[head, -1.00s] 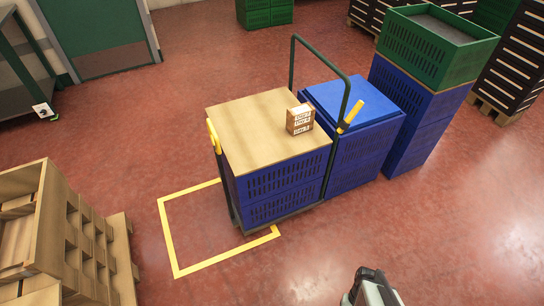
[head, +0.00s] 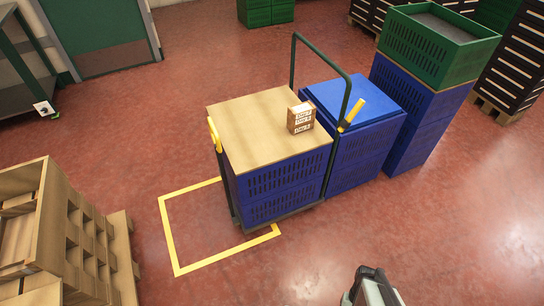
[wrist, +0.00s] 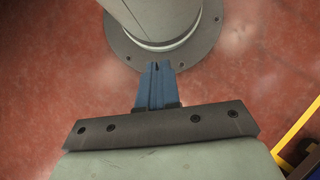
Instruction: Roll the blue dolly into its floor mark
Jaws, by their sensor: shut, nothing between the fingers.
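The blue dolly (head: 283,182) stands at the middle of the head view. It carries blue slotted crates with a wooden board on top, has a dark green push bar, and shows yellow grips at its left and right. The floor mark (head: 167,232) is a yellow outline on the red floor. The dolly covers the mark's right and far-right part; its left part is bare. My gripper (wrist: 157,68) shows in the wrist view with its blue fingers shut and empty, over bare floor beside a round grey base. It is apart from the dolly.
A small carton (head: 300,118) sits on the dolly's board. A blue crate stack (head: 375,110) stands close behind to the right, with a taller stack topped by a green crate (head: 425,50). The floor in front is clear.

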